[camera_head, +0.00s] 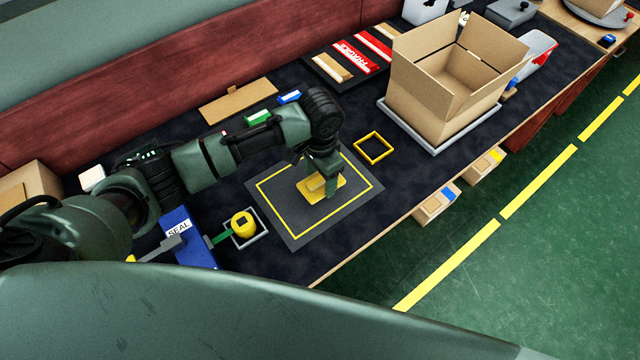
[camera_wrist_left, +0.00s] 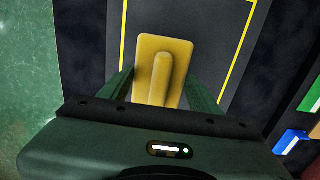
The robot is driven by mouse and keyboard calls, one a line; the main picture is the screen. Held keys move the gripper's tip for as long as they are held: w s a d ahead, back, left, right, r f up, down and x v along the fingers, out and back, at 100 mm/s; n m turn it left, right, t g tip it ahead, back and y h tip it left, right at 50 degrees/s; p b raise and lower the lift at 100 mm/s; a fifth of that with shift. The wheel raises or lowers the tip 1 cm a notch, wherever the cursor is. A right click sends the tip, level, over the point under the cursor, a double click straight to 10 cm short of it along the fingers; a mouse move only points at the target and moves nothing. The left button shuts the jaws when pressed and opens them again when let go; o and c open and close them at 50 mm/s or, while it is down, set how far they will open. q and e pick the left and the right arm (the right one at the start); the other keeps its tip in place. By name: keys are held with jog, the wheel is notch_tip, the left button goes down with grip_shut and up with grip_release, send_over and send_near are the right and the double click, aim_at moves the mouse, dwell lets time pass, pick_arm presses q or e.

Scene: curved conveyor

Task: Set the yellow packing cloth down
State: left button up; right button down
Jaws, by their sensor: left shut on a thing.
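The yellow packing cloth (camera_head: 337,186) is a flat yellow pad with a raised ridge, inside the yellow outline of the grey mat (camera_head: 294,234). My left gripper (camera_head: 327,187) points down over the mat and is shut on the cloth. In the left wrist view the cloth (camera_wrist_left: 178,55) lies between the two green fingers (camera_wrist_left: 162,92), its ridge running lengthwise between them. Whether its underside touches the mat I cannot tell. My right gripper is in neither view.
An open cardboard box (camera_head: 425,99) stands on a grey tray at upper right. A yellow square frame (camera_head: 387,148) lies beside the mat. A yellow round item (camera_head: 243,224) and a blue SEAL box (camera_head: 182,225) are on the left. Red FRAGILE strips (camera_head: 352,57) lie behind.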

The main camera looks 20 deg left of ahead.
aim_at(320, 187)
pick_arm(q)
jog(key=shift+f, duration=2)
jog(key=shift+f, duration=0.15)
jog(key=o, duration=1.2)
notch_tip(320, 187, up, 12)
jog(key=shift+r, duration=0.15)
